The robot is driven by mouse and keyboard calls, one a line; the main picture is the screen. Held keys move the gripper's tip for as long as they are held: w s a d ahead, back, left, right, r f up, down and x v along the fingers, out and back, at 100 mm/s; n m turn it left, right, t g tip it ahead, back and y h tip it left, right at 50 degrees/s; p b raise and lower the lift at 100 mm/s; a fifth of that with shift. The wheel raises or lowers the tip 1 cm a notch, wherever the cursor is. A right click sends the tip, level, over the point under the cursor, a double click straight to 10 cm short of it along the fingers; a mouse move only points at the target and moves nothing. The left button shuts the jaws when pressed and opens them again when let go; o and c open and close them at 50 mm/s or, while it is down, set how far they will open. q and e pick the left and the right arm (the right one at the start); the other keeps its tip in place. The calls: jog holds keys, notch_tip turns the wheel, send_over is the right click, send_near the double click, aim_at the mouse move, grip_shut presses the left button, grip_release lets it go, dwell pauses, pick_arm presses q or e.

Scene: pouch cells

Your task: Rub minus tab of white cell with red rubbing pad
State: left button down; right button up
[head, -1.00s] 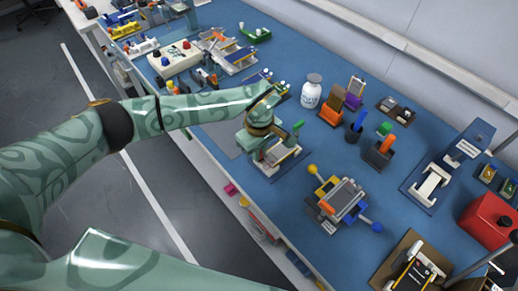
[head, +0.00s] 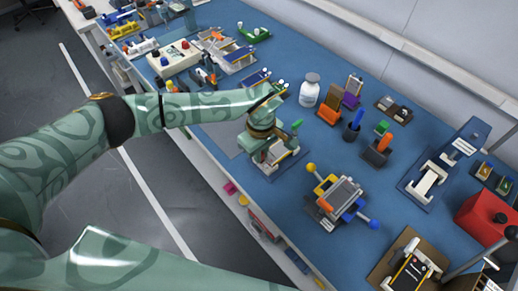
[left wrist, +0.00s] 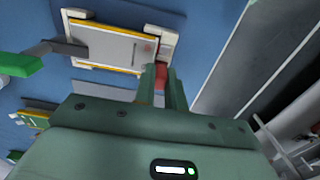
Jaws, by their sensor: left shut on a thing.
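The white cell (left wrist: 105,46) lies flat in a holder with a yellow edge, in the upper left of the left wrist view. Small reddish marks show near its right end. My left gripper (left wrist: 162,88) is shut on the red rubbing pad (left wrist: 161,74), just below the lower right corner of the cell. I cannot tell whether the pad touches a tab, and I cannot make out which tab is minus. In the head view my left gripper (head: 264,148) is over the holder (head: 284,160) and hides most of the cell. My right gripper is out of view.
A green-handled lever (left wrist: 22,63) reaches over the holder's left side. In the head view a white bottle (head: 309,92) stands behind, and a fixture with yellow and blue knobs (head: 342,196) lies to the right.

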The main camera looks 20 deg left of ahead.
pick_arm(q)
jog(key=shift+s+d, duration=0.15)
jog(key=shift+d, duration=0.05)
jog(key=shift+w+a+f, duration=0.1)
jog(key=shift+w+a, duration=0.3)
jog(key=shift+a, duration=0.25)
jog(key=shift+s+d, duration=0.45)
jog(key=shift+d, duration=0.2)
jog(key=shift+w+a, duration=0.5)
jog(key=shift+a, duration=0.2)
jog(key=shift+r, duration=0.25)
notch_tip(320, 180, up, 7)
jog(key=p, duration=0.5)
jog(key=shift+p, duration=0.3)
jog(key=shift+f, duration=0.1)
